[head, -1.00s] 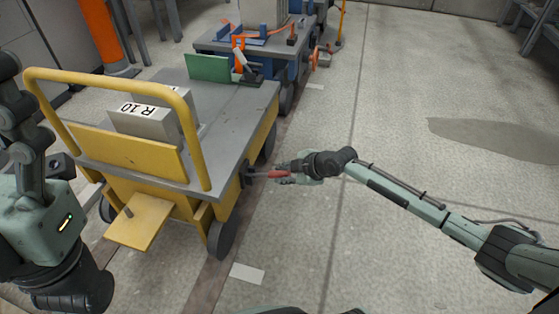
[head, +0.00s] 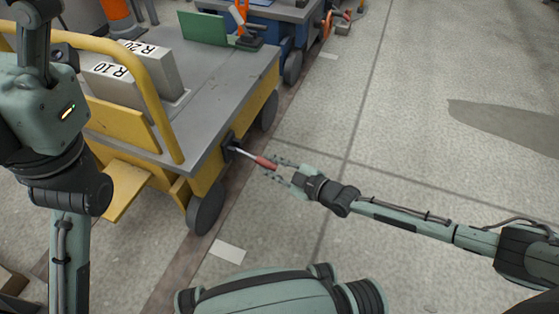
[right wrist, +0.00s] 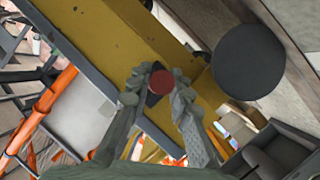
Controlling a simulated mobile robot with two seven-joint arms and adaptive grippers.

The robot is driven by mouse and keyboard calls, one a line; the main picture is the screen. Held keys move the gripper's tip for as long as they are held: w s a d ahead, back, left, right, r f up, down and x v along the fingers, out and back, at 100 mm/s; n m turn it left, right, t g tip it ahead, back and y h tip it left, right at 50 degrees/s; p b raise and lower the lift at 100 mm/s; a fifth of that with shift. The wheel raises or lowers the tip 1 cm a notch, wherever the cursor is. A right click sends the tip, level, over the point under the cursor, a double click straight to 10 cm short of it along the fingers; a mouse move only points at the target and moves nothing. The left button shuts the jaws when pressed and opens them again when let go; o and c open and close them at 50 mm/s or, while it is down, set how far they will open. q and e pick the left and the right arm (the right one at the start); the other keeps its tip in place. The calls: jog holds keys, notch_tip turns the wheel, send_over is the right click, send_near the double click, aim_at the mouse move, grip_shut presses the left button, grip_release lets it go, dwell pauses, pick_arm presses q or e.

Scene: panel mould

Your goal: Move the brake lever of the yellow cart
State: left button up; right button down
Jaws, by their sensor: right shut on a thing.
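The yellow cart (head: 245,136) with a grey deck stands at left in the head view. Its brake lever, a thin metal rod with a red grip (head: 263,162), sticks out from a dark mount (head: 230,146) on the cart's right side and slopes down to the right. My right gripper (head: 276,168) is shut on the red grip, fingers on both sides. The right wrist view shows the round red end (right wrist: 161,81) between the fingertips (right wrist: 160,86). My left arm is at the left of the head view; its gripper does not show.
A black wheel (head: 206,208) is near the lever. Floor to the right is clear.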

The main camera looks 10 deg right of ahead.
jog(key=shift+w+a+f+m+t+y, duration=0.1)
jog(key=shift+a+f+m+t+y, duration=0.1)
jog(key=shift+f+t+y, duration=0.3)
jog(key=shift+w+a+f+m+t+y, duration=0.15)
jog(key=shift+f+t+y, duration=0.15)
jog(key=shift+f, duration=0.35)
jog(key=shift+a+f+m+t+y, duration=0.2)
jog(key=shift+f+t+y, duration=0.1)
jog(key=shift+f+t, duration=0.25)
jog(key=shift+f, duration=0.1)
jog(key=c, duration=1.4)
grip_release()
jog(key=shift+w+a, duration=0.1)
jog(key=shift+o, duration=0.2)
jog(key=v, duration=1.2)
